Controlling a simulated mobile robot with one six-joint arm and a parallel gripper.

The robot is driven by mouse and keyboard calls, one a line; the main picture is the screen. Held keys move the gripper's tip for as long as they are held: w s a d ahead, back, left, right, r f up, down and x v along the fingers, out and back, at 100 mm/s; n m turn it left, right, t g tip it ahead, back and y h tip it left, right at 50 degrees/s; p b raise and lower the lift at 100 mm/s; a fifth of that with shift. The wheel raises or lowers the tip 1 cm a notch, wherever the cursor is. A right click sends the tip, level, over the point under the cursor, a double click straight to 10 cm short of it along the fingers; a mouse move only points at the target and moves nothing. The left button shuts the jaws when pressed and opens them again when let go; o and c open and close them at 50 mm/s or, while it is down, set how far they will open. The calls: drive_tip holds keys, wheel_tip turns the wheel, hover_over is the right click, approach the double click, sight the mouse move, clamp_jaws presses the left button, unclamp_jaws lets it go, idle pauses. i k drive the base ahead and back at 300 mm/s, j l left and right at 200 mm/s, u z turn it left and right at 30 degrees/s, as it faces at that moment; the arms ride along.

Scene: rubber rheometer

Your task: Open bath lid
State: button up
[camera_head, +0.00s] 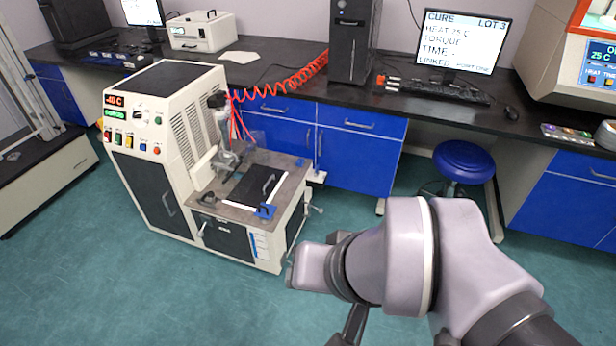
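The bath is in the low front part of a white floor-standing machine (207,240), left of centre. A dark flat lid (250,188) with a raised handle (268,184) lies level in the grey top plate (292,180), with a white strip along its front edge. It looks closed. My arm reaches in from the lower right. Only a dark part of my gripper (351,328) shows at the bottom edge, in front and to the right of the machine, well apart from the lid. Its fingertips are not clearly seen, and I cannot tell whether it is open.
A stirrer-like metal fixture (226,150) with a red coiled hose (290,80) stands behind the lid. A blue stool (463,161) and blue cabinets (360,150) are behind. Green floor (150,290) is clear in front.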

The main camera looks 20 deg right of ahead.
sight(257, 184)
drive_tip(key=i+l, duration=0.25)
drive_tip(key=i, duration=0.25)
drive_tip(key=i+l, duration=0.2)
drive_tip(key=i, duration=0.3)
drive_tip(key=i+l, duration=0.25)
drive_tip(key=i, duration=0.2)
drive_tip(key=i+l, duration=0.2)
drive_tip(key=i, duration=0.3)
